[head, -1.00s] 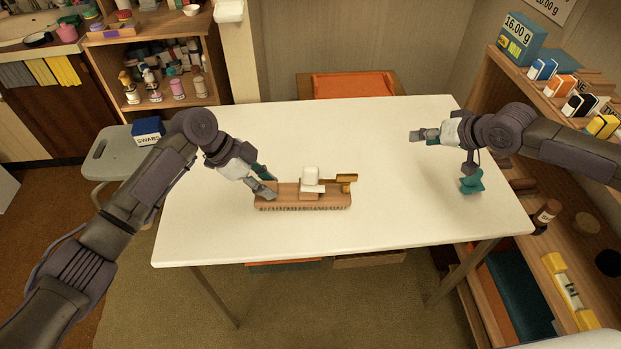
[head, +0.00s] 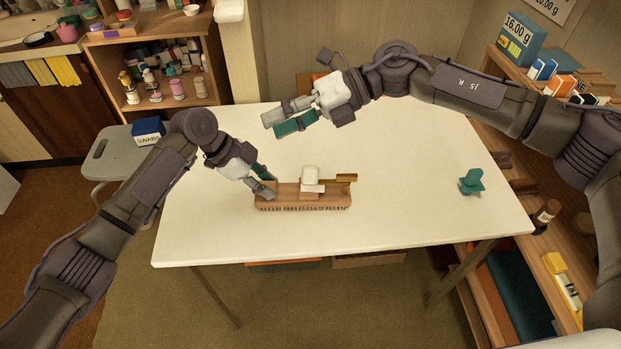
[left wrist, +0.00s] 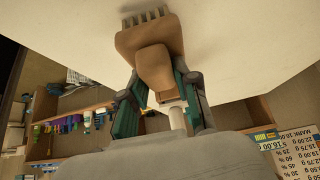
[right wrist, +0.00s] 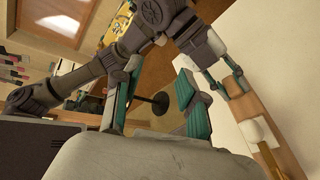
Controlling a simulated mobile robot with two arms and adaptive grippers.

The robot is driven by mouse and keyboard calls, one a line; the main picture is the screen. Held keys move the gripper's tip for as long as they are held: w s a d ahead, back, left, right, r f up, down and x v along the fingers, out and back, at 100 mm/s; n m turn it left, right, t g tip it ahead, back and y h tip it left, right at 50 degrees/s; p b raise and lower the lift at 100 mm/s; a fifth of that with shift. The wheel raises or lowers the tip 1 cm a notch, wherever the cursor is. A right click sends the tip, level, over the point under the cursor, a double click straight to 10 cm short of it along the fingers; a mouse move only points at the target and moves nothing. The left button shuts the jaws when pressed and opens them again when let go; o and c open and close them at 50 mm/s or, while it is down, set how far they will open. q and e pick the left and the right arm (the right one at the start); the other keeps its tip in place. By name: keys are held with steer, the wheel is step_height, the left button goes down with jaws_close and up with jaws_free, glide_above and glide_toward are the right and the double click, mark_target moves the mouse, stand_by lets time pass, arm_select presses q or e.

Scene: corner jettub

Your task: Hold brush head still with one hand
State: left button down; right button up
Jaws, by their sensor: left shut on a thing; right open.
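The brush head (head: 325,203) is a long wooden block lying bristles down on the white table. It also shows in the left wrist view (left wrist: 150,42). A small white piece (head: 311,175) sits on its middle, beside a yellow-brown piece (head: 346,179) at its right end. My left gripper (head: 266,186) is shut on the left end of the brush head; its fingers also show in the right wrist view (right wrist: 236,85). My right gripper (head: 284,119) is open and empty above the table, up and away from the brush head; its spread fingers show in the right wrist view (right wrist: 160,104).
The white table (head: 400,215) is mostly clear. A small teal object (head: 471,182) stands near its right edge. An orange-backed chair is partly hidden behind my right arm. A grey stool (head: 105,150) with a blue SWABS box (head: 148,130) stands left. Shelves (head: 560,265) line the right.

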step_height(320, 180, down, 6)
steer(key=s+d+n+g+h, duration=0.1)
steer(key=s+n+h, duration=0.1)
steer(key=n+h, duration=0.45)
steer(key=n+t+h, duration=0.2)
steer(key=n+h, duration=0.3)
glide_above(311, 167)
steer(key=shift+s+f+m, duration=0.15)
steer(key=shift+s+f, duration=0.05)
steer(key=shift+f, duration=0.35)
steer(key=shift+s+f+m, duration=0.1)
steer(key=shift+s+f, duration=0.1)
steer(key=shift+f, duration=0.3)
steer(key=shift+w+d+f+h, duration=0.1)
steer(key=shift+w+d+h, duration=0.25)
steer(key=shift+h, duration=0.1)
steer(key=shift+a+f, duration=0.2)
steer(key=shift+f, duration=1.75)
steer(key=shift+a+f, duration=0.15)
steer(key=shift+f, duration=1.8)
jaws_close()
arm_select(q)
steer(key=shift+f, duration=0.15)
arm_select(e)
steer(key=shift+r+t, duration=0.25)
steer(key=shift+t, duration=0.05)
steer(key=shift+f, duration=0.1)
